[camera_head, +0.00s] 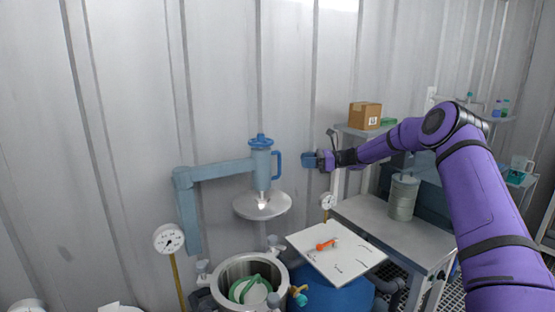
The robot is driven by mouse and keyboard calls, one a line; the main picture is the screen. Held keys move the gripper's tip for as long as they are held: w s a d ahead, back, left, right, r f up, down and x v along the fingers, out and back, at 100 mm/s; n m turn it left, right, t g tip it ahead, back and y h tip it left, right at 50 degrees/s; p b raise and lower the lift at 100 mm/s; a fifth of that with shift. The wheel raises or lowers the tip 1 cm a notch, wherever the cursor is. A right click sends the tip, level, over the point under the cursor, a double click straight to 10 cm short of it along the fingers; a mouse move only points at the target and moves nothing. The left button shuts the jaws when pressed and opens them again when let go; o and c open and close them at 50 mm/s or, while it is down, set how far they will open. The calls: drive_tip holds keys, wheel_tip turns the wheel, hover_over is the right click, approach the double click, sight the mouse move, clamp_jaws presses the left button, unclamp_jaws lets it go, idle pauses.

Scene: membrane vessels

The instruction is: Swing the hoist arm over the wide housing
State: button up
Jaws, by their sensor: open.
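The blue hoist arm (222,169) runs from a post (188,215) on the left to a blue head (262,160) with a side handle (278,163). A round metal lid (262,205) hangs below the head. An open metal housing (226,290) with a green hose inside stands below and in front of the lid. A blue vessel (335,300) to its right carries a white board; I cannot tell for certain which is the wide one. My gripper (311,160) is open, level with the head and to the right of the handle, apart from it. Its fingers are small in view.
A white board (335,254) with an orange tool (326,244) lies over the blue vessel. Gauges stand at left (168,239) and centre (327,202). A grey bench (385,226) with a canister (403,198) is at right, near a cardboard box (365,116) on a shelf.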

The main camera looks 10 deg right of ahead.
sight(279, 160)
drive_tip(key=shift+m, duration=0.3)
drive_tip(key=x, duration=0.3)
drive_tip(key=w+x, duration=0.1)
drive_tip(key=x, duration=0.6)
drive_tip(key=shift+w+d+f, duration=0.15)
drive_tip(key=shift+w, duration=0.2)
clamp_jaws()
